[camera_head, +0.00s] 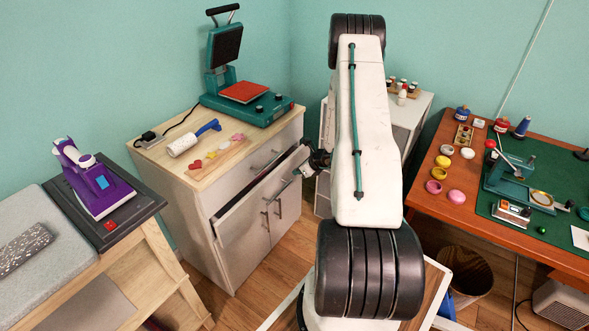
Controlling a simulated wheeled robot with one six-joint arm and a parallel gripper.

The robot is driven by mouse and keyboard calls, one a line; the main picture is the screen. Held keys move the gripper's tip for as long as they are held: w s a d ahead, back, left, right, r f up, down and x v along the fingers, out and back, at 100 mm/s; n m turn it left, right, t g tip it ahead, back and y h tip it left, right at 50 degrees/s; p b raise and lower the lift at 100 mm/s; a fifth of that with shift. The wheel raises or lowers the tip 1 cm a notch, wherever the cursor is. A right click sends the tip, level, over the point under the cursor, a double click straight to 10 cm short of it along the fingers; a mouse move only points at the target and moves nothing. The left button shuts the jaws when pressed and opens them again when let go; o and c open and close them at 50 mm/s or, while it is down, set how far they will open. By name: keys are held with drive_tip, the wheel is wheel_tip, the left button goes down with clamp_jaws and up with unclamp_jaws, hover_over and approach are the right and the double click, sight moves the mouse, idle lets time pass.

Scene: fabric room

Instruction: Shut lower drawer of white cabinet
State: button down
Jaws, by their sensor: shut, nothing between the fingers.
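The white cabinet (225,257) with a light wood top stands left of centre. Its upper drawer (252,165) looks closed. The lower drawer (250,203) beneath it is pulled partly out, with a dark gap along its top edge. A bar handle (280,187) is on its front. Two doors with upright handles are below. My gripper (302,172) is shut and empty, at the right end of the lower drawer's front. I cannot tell whether it touches the front. My white arm hides the area to the right.
A teal heat press (245,93), a lint roller (192,138) and small coloured pieces (216,153) are on the cabinet top. A purple press (97,185) stands at left. An orange desk (459,199) with tools is at right. Wood floor is clear before the cabinet.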

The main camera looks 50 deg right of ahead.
drive_tip(key=v, duration=0.8)
drive_tip(key=shift+r, duration=0.3)
drive_tip(key=c, duration=1.8)
unclamp_jaws()
drive_tip(key=shift+s+r, duration=0.1)
drive_tip(key=shift+s, duration=0.05)
drive_tip(key=o, duration=0.3)
drive_tip(key=f, duration=0.2)
drive_tip(key=s+a+f, duration=0.1)
drive_tip(key=shift+s+f+y, duration=0.1)
drive_tip(key=shift+f+y, duration=0.15)
drive_tip(key=shift+y, duration=0.05)
drive_tip(key=m+t+y, duration=0.5)
drive_tip(key=m+y, duration=0.1)
drive_tip(key=m, duration=0.8)
approach(280, 191)
drive_tip(key=w, duration=0.2)
drive_tip(key=x, duration=0.5)
drive_tip(key=f+x, duration=0.1)
drive_tip(key=x, duration=0.2)
drive_tip(key=shift+s+a, duration=0.15)
drive_tip(key=shift+a, duration=0.25)
clamp_jaws()
